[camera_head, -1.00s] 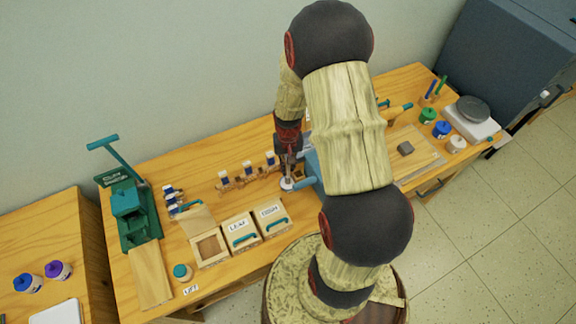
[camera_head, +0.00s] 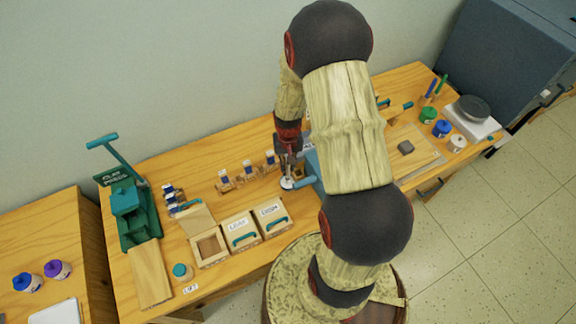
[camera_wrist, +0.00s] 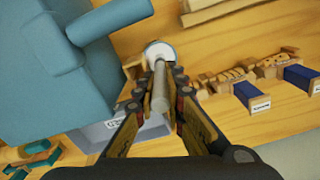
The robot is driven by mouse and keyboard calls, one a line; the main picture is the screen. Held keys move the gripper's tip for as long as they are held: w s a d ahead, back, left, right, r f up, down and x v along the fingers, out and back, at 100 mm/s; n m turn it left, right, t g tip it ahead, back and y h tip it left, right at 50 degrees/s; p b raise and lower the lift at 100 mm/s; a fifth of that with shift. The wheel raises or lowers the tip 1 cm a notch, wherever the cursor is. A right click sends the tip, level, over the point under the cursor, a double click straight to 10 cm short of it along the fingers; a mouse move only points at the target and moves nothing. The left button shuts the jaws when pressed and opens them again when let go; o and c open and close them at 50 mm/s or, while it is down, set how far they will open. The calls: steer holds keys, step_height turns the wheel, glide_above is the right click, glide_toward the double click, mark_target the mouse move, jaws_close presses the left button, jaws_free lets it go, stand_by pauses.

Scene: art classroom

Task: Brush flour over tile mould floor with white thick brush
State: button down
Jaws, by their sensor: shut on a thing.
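My gripper (camera_head: 289,164) is over the back middle of the table. In the wrist view my gripper (camera_wrist: 161,92) is shut on a pale grey handle with a round white end, likely the white thick brush (camera_wrist: 160,52). The brush's white end (camera_head: 287,183) shows just below the fingers; whether it touches the table I cannot tell. An open wooden box, likely the tile mould (camera_head: 209,246), stands at the front left with its lid tipped back. Its floor looks brown. No flour can be made out.
Two closed boxes (camera_head: 240,232) with teal handles stand right of the open box. A rack of blue-labelled vials (camera_head: 247,172) and a blue container (camera_head: 314,163) flank my gripper.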

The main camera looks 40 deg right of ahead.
stand_by(0.6)
steer(key=shift+r+p, duration=2.45)
steer(key=shift+r, duration=1)
